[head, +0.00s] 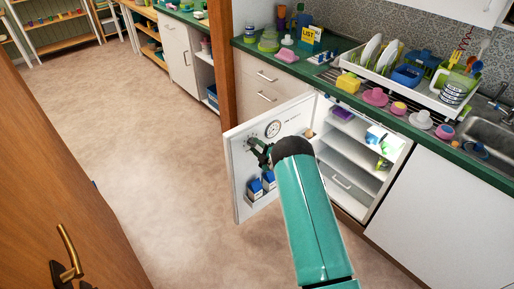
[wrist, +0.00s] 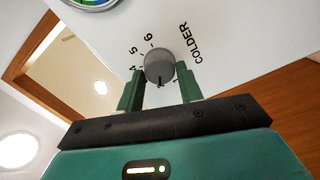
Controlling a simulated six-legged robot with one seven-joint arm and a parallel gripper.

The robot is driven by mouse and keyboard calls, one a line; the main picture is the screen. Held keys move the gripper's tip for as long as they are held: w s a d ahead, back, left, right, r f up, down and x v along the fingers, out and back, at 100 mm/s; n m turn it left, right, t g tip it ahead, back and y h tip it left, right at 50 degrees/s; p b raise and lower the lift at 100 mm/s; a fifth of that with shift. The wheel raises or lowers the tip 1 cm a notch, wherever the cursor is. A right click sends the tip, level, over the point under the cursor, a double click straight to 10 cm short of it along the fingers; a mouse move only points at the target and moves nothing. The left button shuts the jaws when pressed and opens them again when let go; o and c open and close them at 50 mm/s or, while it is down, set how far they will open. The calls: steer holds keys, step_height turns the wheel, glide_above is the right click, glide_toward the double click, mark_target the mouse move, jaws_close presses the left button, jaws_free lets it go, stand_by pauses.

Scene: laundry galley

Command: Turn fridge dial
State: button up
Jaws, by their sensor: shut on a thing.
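The fridge dial is a round grey knob (wrist: 159,62) on the white inner face of the open fridge door (head: 241,165). In the wrist view it sits between the two green fingers of my gripper (wrist: 161,72), which is shut on it. A dark mark shows on the knob's lower edge. Printed numbers, with 4, 5 and 6 readable, and the word COLDER surround it; the fingers hide part of the scale. In the head view my gripper (head: 257,152) is at the door, left of my teal arm, and the knob is hard to make out.
A round gauge (head: 273,128) is on the door near the dial. The fridge shelves (head: 352,160) are open to the right. A dish rack (head: 395,75) stands on the green counter. The floor at left is clear.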

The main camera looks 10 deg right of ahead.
steer(key=o, duration=1)
steer(key=v, duration=1.3)
steer(key=shift+s+d, duration=0.2)
steer(key=shift+s, duration=0.15)
